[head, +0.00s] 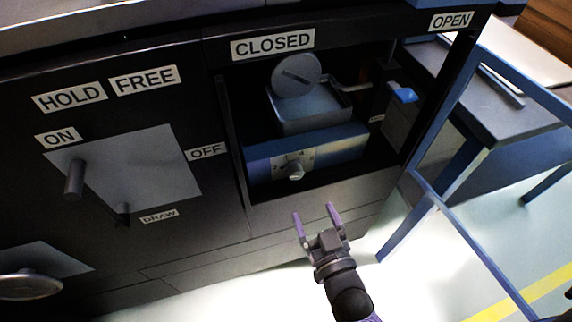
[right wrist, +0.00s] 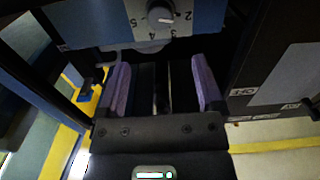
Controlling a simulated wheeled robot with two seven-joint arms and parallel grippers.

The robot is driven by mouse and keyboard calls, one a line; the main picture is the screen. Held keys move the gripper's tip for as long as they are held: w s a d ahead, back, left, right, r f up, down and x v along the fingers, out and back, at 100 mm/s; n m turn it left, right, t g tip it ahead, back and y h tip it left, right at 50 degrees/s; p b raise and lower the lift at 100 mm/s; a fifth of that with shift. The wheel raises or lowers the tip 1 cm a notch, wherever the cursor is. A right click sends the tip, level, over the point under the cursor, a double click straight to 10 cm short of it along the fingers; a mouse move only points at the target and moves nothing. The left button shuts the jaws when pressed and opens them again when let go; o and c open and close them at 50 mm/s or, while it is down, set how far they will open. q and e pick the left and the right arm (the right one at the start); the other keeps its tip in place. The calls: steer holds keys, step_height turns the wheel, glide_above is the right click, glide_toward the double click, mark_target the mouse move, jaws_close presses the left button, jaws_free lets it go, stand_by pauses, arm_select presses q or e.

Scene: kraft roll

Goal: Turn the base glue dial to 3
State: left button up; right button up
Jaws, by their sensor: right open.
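The base glue dial (head: 293,171) is a small pale knob on the front of a blue unit (head: 340,148) inside the open cabinet bay. Numbers are printed around it. In the right wrist view the dial (right wrist: 160,14) is at the top, with 2, 3, 4 and 5 legible around it; I cannot tell surely which number it points to. My right gripper (head: 316,208) is open and empty, in front of and below the dial, apart from it. Its two purple fingers also show in the right wrist view (right wrist: 161,68). My left gripper is not in view.
A tray (head: 310,112) and a round slotted disc (head: 296,75) sit above the blue unit. The bay has dark side walls and a lower front ledge (head: 330,188). A blue-framed door or stand (head: 425,190) is at right. A lever panel (head: 150,170) is at left.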

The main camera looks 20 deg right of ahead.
mark_target(297, 176)
steer(key=w+b, duration=0.1)
steer(key=w, duration=0.2)
steer(key=w+b, duration=0.1)
steer(key=w, duration=0.2)
steer(key=w+b, duration=0.1)
steer(key=w, duration=0.1)
steer(key=shift+w+a+f+b, duration=0.2)
steer(key=shift+w+f+b, duration=0.15)
steer(key=shift+w+b, duration=0.05)
steer(key=shift+w+r, duration=0.15)
steer(key=shift+w, duration=0.3)
jaws_close()
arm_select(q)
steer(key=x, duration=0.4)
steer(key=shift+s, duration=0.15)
